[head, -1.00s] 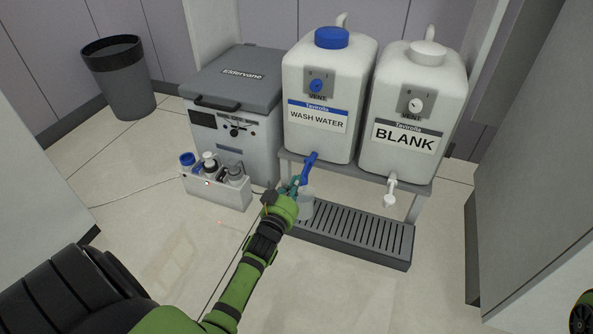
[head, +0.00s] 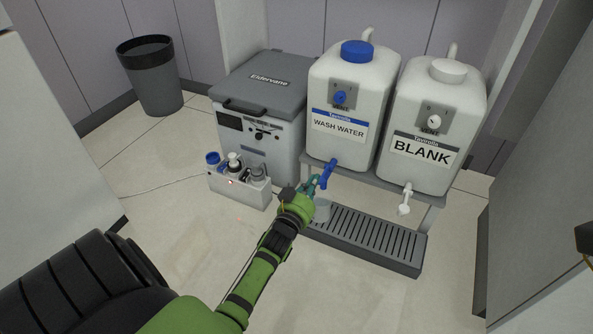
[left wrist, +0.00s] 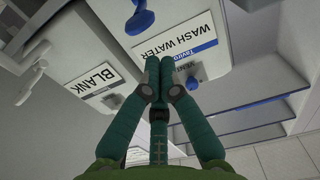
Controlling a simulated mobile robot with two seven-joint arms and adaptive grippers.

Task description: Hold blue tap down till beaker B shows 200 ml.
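The blue tap (head: 328,172) sticks out from the bottom of the white wash water tank (head: 350,90). A clear beaker (head: 322,209) stands below it on the grated drip tray, partly hidden by my left gripper; its lettering and level are too small to read. My left gripper (head: 314,184) is just left of the blue tap, and I cannot tell if they touch. In the left wrist view the teal fingers (left wrist: 154,75) are together at the tips with nothing visible between them, and the blue tap (left wrist: 140,18) shows apart, above the fingertips.
The blank tank (head: 435,125) with a white tap (head: 405,200) stands to the right on the same stand. A grey drip tray (head: 395,250) lies below. A lidded grey box (head: 265,85) and a bottle caddy (head: 238,189) stand left. Open floor lies in front.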

